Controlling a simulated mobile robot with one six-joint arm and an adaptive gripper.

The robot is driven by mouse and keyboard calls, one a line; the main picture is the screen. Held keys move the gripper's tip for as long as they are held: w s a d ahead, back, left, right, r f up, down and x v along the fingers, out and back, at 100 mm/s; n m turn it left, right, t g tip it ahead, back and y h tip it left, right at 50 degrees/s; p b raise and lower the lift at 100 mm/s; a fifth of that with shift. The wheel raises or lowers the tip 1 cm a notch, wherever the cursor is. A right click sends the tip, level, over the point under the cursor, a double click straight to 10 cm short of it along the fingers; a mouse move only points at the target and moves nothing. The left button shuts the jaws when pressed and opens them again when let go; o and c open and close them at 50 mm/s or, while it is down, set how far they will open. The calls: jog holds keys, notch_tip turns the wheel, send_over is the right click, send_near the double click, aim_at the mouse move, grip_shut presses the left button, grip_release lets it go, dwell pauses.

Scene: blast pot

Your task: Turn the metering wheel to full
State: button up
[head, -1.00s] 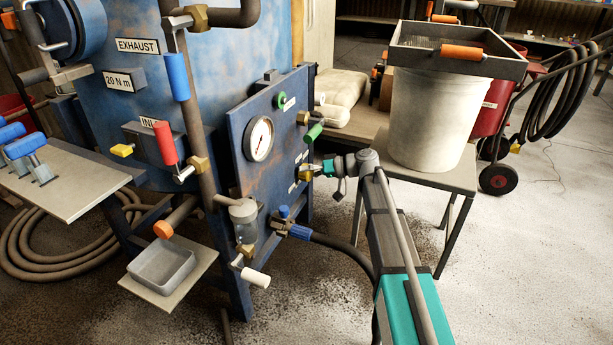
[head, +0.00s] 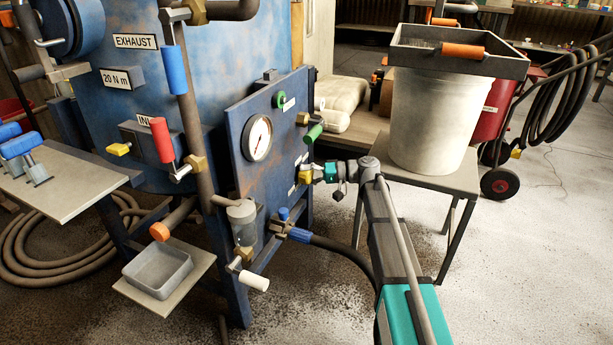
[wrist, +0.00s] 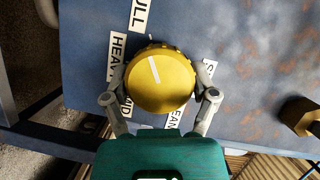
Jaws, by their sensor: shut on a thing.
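The metering wheel (wrist: 160,80) is a yellow knob with a ribbed rim and a white pointer line on its face. In the wrist view the pointer aims up and slightly left, toward the label ending in "ULL" (wrist: 140,14). My gripper (wrist: 161,88) is shut on the wheel, one finger against its left side and one against its right. In the head view the yellow wheel (head: 305,173) shows at the right edge of the blue panel, with my gripper (head: 314,172) at it. The "HEAVY" label (wrist: 117,58) is left of the wheel; the lower labels are partly hidden.
The panel (head: 238,150) carries a pressure gauge (head: 257,138) and a green-handled valve (head: 314,132) just above my gripper. A black hose (head: 345,250) runs below. A table (head: 430,178) with a white bucket (head: 428,118) stands close on the right.

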jog(key=o, duration=1)
